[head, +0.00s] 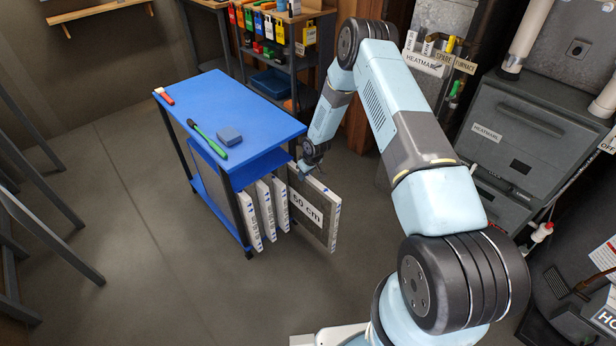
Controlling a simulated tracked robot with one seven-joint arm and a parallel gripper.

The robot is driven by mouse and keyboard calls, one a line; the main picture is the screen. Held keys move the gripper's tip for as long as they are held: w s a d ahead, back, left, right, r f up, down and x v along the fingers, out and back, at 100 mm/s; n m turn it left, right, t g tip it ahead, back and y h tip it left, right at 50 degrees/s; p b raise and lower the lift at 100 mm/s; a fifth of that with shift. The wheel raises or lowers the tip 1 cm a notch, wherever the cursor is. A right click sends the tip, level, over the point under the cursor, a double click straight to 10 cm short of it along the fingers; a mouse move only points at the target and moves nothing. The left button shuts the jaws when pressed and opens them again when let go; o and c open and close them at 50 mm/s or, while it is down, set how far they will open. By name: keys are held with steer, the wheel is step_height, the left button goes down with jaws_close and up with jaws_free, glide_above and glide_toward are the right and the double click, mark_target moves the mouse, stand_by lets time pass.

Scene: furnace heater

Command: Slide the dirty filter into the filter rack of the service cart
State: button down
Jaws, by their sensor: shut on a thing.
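The dirty filter (323,232) is a grey, thin upright panel with a white label reading "50 cm" on its face and small blue marks on its edge. My gripper (303,171) is shut on it near its top left corner. The blue service cart (262,118) stands in the middle of the floor. Its filter rack (232,180) is under the top and holds several upright filters (265,213) that stick out toward me. The dirty filter stands just right of them, at the cart's right end. Its far edge is hidden by the cart and gripper.
A shelf with bins (275,40) stands behind. Furnace cabinets (490,150) stand at right. The floor left of the cart is clear.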

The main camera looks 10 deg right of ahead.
steer(key=shift+w+a, duration=0.25)
steer(key=shift+w, duration=0.15)
steer(key=shift+w+a, duration=0.65)
steer(key=shift+w, duration=0.25)
steer(key=shift+w+a, duration=0.65)
steer(key=shift+w, duration=0.2)
steer(key=c, duration=0.7)
jaws_free()
steer(key=shift+r, duration=0.15)
steer(key=v, duration=0.4)
steer(key=shift+d+r, duration=0.1)
steer(key=shift+r, duration=0.1)
steer(key=s+d, duration=0.2)
steer(key=s, duration=0.1)
steer(key=s+d, duration=0.2)
steer(key=s, duration=0.1)
steer(key=s+d, duration=0.3)
steer(key=s, duration=0.1)
steer(key=shift+r, duration=0.1)
